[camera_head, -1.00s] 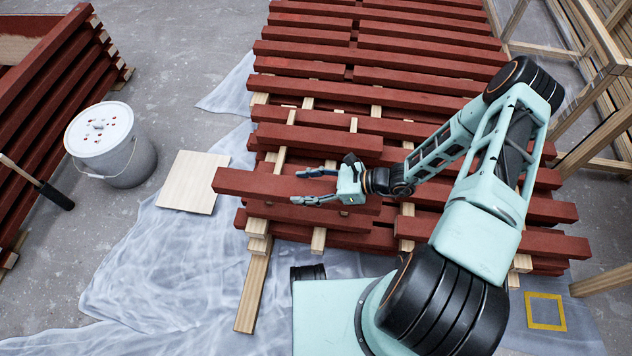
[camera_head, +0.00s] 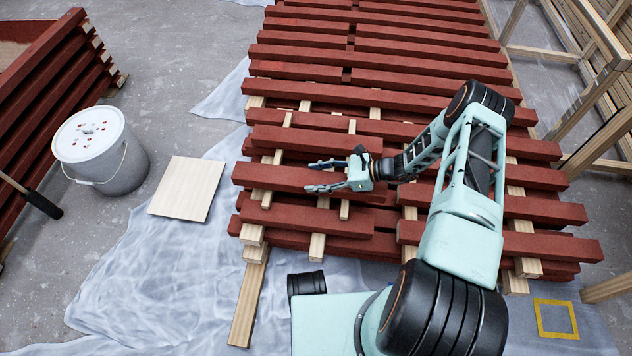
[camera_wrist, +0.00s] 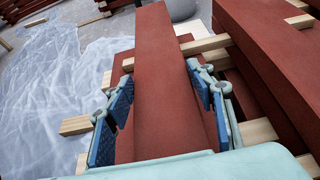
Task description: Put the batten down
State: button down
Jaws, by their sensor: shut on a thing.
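A red painted batten (camera_head: 265,178) is held between the two fingers of my gripper (camera_head: 312,177). In the wrist view my gripper (camera_wrist: 160,78) has blue finger pads on both sides of the held batten (camera_wrist: 167,50), which runs away lengthwise. The batten lies along the rows of the stack, over the pale spacer sticks (camera_head: 346,208) at its near left part. I cannot tell whether it touches the sticks. Red battens lie behind it (camera_head: 300,139) and in front of it (camera_head: 310,218), roughly parallel. Its right part is partly hidden by my gripper and wrist.
Plastic sheeting (camera_head: 150,270) covers the floor there. Another red stack (camera_head: 50,90) is at far left. A timber frame (camera_head: 585,130) stands at right.

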jog(key=shift+f, duration=0.85)
jog(key=c, duration=0.9)
grip_release()
jog(key=p+v, duration=0.2)
jog(key=v, duration=1)
